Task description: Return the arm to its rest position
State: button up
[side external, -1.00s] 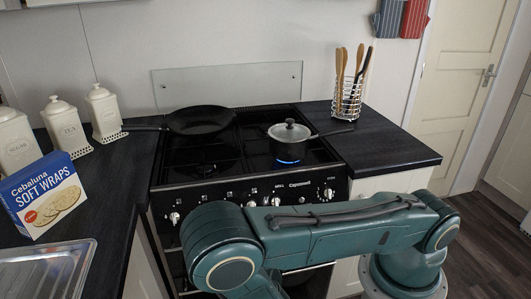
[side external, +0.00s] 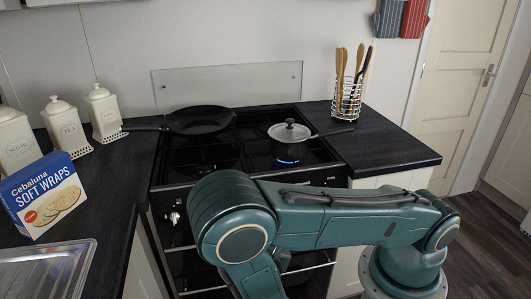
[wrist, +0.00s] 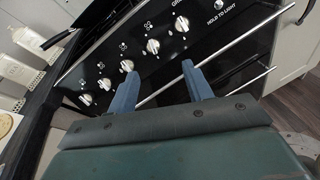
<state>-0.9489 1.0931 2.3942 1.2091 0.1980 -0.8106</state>
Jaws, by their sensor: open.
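My gripper (wrist: 161,80) shows in the wrist view with its two blue fingers apart and nothing between them. It faces the knobs and rails on the front of the cooker (wrist: 225,50). In the side external view my teal arm is folded in front of the cooker (side external: 172,218), and the gripper is out of that picture below the arm. A lidded saucepan (side external: 290,133) stands on a right burner with a blue glow under it. A black frying pan (side external: 200,121) sits on the back left of the hob.
A wraps box (side external: 43,195), a metal sink edge (side external: 60,268) and white canisters (side external: 104,112) are on the left counter. A utensil rack (side external: 348,98) stands on the right counter. The cooker's front rail (wrist: 275,75) is near my fingers. Floor is open at the right.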

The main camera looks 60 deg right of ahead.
jog(key=s+d+r+m+g+y, duration=0.1)
jog(key=s+r+m+y, duration=0.5)
jog(key=r+m, duration=0.4)
jog(key=s+d+r+m+g+y, duration=0.2)
jog(key=s+r+m+y, duration=0.4)
jog(key=r+m, duration=0.5)
jog(key=shift+w+v, duration=0.25)
jog(key=shift+v, duration=2.5)
jog(key=shift+d+r, duration=0.15)
jog(key=shift+d, duration=0.05)
